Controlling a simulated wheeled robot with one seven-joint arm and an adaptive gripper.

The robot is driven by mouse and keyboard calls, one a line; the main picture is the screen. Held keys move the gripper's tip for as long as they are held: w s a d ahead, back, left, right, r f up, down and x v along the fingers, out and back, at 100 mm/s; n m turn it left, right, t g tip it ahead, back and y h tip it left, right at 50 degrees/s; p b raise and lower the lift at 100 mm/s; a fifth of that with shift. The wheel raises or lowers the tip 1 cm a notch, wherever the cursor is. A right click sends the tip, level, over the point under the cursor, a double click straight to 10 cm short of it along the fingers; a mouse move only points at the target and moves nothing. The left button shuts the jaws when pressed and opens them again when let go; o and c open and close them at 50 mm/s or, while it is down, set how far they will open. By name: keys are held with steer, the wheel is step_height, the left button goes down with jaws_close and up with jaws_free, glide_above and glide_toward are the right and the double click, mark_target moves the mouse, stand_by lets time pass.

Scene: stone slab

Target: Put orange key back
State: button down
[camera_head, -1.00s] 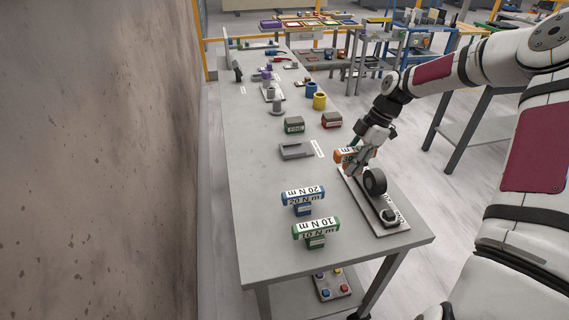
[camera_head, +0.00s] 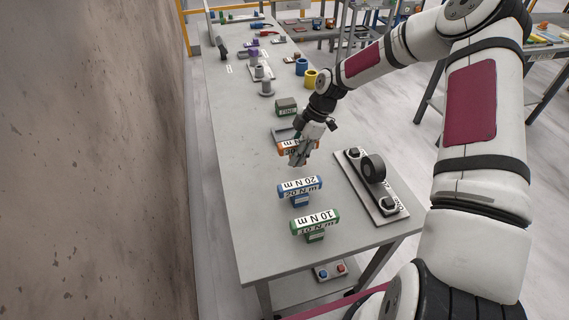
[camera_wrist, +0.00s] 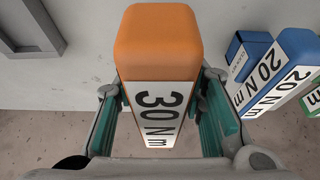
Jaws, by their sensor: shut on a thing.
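The orange key (camera_head: 285,147), labelled 30 N m, is in my gripper (camera_head: 299,156). In the wrist view the orange key (camera_wrist: 158,45) sits between the teal-padded fingers of my gripper (camera_wrist: 163,115). In the head view it is just beyond the blue 20 N m key (camera_head: 299,187), in line with it and the green 10 N m key (camera_head: 314,220). The blue key (camera_wrist: 262,70) also shows at the right of the wrist view. I cannot tell whether the orange key's lower end touches the table; its lower part is hidden.
A base plate (camera_head: 350,168) with a dark wheel (camera_head: 372,168) stands on the right of the table (camera_head: 240,180). A grey open holder (camera_head: 283,135) and a dark green-grey box (camera_head: 286,106) lie beyond my gripper. The left side of the table is clear.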

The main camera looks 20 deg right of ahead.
steer(key=a, duration=0.2)
steer(key=shift+a+f, duration=0.1)
steer(key=shift+a, duration=0.3)
steer(key=p+x, duration=0.1)
steer(key=x, duration=0.1)
steer(key=shift+s+a+f, duration=0.1)
steer(key=shift+a+f, duration=0.1)
steer(key=shift+f, duration=0.75)
steer(key=shift+f, duration=0.1)
steer(key=c, duration=1.1)
jaws_free()
steer(key=shift+o, duration=0.2)
